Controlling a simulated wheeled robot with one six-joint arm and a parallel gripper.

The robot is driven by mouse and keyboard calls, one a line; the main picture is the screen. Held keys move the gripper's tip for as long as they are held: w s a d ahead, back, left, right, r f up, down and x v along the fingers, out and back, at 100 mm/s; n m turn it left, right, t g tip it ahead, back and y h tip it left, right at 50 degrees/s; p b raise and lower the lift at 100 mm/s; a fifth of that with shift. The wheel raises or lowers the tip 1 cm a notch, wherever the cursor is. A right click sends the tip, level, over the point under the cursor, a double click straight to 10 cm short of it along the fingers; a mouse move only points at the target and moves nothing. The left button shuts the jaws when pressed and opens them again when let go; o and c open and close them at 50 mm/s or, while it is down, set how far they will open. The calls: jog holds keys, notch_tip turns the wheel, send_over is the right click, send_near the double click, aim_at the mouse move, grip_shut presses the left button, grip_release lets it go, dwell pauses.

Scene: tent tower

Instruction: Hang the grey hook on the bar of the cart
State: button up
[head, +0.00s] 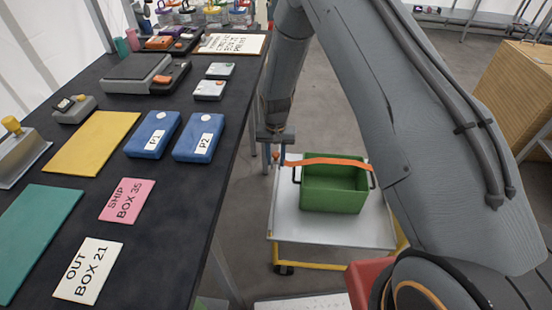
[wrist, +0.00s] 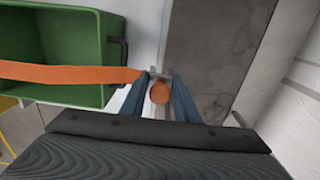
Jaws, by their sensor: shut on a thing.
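My gripper (head: 280,157) is low beside the left side of the cart (head: 375,230). In the wrist view its two blue fingers (wrist: 162,88) are shut on a small grey piece, which appears to be the grey hook (wrist: 160,73); only a little of it shows. A round orange knob (wrist: 159,92) sits between the fingers. An orange strap (head: 330,160) runs from the fingers across the green crate (head: 333,197) on the cart. The strap also shows in the wrist view (wrist: 70,73). I cannot make out the cart's bar, or whether the hook touches it.
A long dark table (head: 170,190) with blue boxes, labels and mats stands at left, its edge close to my arm. A wooden box (head: 515,85) is at far right.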

aim_at(276, 182)
jog(key=shift+f, duration=0.1)
jog(key=shift+f+b, duration=2.9)
jog(key=shift+f, duration=2.4)
jog(key=shift+f+b, duration=0.35)
jog(key=shift+f, duration=0.3)
jog(key=o, duration=1.2)
jog(key=shift+r, duration=3.9)
